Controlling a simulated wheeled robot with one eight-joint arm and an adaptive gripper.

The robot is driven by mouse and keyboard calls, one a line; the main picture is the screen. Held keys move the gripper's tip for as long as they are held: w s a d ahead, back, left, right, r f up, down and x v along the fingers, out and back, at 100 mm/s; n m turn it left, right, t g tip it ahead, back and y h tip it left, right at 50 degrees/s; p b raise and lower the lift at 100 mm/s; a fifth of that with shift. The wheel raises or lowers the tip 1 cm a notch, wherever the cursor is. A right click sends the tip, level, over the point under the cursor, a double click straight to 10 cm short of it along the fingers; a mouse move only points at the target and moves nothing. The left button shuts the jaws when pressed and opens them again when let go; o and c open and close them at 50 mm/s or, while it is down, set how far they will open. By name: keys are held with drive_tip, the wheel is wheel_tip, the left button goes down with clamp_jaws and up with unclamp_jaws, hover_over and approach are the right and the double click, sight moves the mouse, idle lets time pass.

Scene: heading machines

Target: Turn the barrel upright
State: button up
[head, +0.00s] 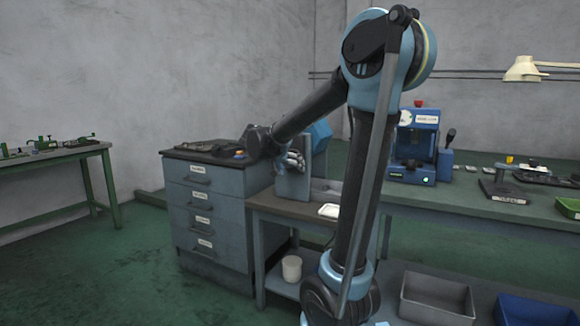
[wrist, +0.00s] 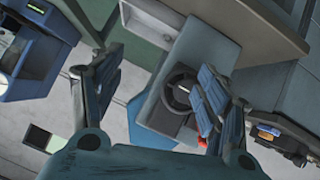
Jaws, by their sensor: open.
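I cannot pick out the barrel with certainty. A pale upright cylinder (head: 291,268) stands on the lower shelf in the head view. My gripper (head: 293,160) is in front of a grey upright block with a blue many-sided part (head: 320,135), at the left end of the bench. In the wrist view my gripper (wrist: 160,76) has its two fingers wide apart with nothing held between them. A dark round ring (wrist: 178,90) on a grey-blue block shows between and beyond the fingers. The right finger covers part of the block.
A grey drawer cabinet (head: 208,222) stands left of the bench. A blue machine (head: 414,145) stands further right. Grey (head: 437,300) and blue (head: 535,312) bins sit low at the right. The green floor at left is clear.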

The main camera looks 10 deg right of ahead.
drive_tip(key=w+a+r+t, duration=0.3)
drive_tip(key=w+a, duration=0.4)
drive_tip(key=w, duration=0.1)
drive_tip(key=shift+m+h, duration=0.4)
drive_tip(key=x, duration=1.7)
drive_tip(key=shift+s+d+f, duration=0.15)
drive_tip(key=shift+f, duration=0.2)
drive_tip(key=shift+c, duration=0.3)
drive_tip(key=c, duration=1)
